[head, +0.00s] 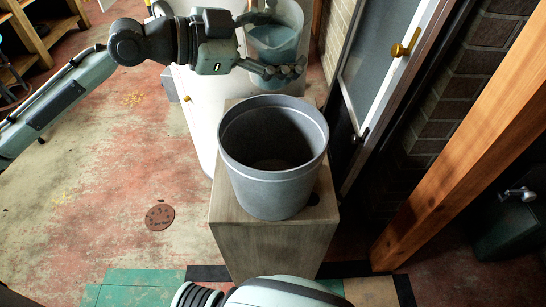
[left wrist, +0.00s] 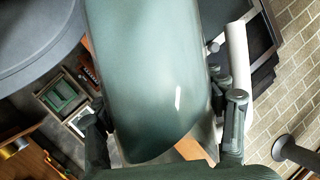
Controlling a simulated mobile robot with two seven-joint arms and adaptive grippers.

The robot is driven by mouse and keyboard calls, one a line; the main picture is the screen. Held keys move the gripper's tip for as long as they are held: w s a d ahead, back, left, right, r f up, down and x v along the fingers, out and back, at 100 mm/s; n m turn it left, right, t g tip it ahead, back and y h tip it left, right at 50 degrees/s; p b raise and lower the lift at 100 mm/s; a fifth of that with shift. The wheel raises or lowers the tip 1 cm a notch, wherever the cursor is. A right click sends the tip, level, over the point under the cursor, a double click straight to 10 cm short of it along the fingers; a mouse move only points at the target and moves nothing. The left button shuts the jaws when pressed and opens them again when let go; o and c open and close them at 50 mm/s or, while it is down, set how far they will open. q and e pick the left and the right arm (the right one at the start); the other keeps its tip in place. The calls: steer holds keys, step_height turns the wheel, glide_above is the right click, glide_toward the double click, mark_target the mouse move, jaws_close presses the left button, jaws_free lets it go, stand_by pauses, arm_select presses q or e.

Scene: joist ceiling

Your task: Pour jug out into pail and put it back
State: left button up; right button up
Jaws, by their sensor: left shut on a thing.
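A teal-green jug (head: 273,43) is between the fingers of my left gripper (head: 275,45), behind the pail and above its rim level in the head view. The gripper is shut on it. In the left wrist view the jug (left wrist: 150,75) fills the middle, with a finger on each side; its contents are hidden. The grey pail (head: 270,188) stands upright on a wooden box, its dark inside partly visible. Its rim seems to show at the upper left of the left wrist view (left wrist: 35,45). My right gripper is not in view.
The wooden box (head: 268,243) stands on a worn red and grey floor. A white rounded unit (head: 205,95) is behind it. A door with a brass handle (head: 405,43) and a slanting wooden post (head: 465,130) are on the right. Open floor lies to the left.

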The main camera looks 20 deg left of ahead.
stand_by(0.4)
arm_select(q)
steer(key=shift+w+r+m+b, duration=0.1)
steer(key=shift+m+b, duration=0.2)
steer(key=shift+b, duration=0.05)
steer(key=shift+t+b, duration=0.4)
stand_by(0.4)
steer(key=shift+w+m+b, duration=0.1)
steer(key=shift+m+b, duration=0.25)
steer(key=shift+m, duration=0.05)
